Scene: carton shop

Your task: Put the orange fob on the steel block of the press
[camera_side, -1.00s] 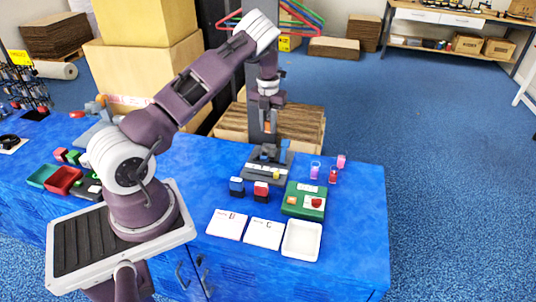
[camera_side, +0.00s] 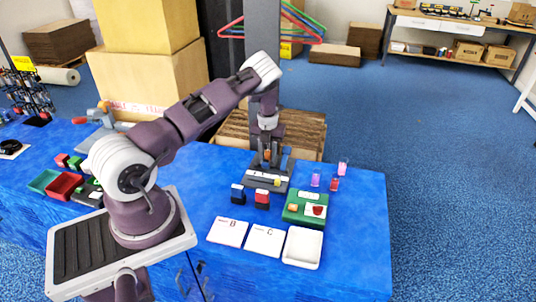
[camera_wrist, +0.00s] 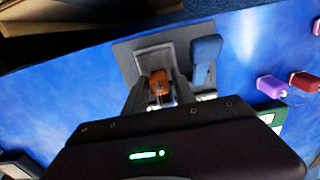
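The orange fob (camera_side: 267,154) is between the fingers of my gripper (camera_side: 268,160), low over the grey press (camera_side: 262,182). In the wrist view the fob (camera_wrist: 158,80) sits between the two fingertips (camera_wrist: 159,93), which look closed on it. The press's light grey block (camera_wrist: 152,57) shows just beyond the fob. I cannot tell whether the fob touches the block. The press's blue lever (camera_wrist: 205,52) stands beside my fingers, to the right in the wrist view.
Purple (camera_side: 315,180) and red (camera_side: 335,184) tags lie on the right.

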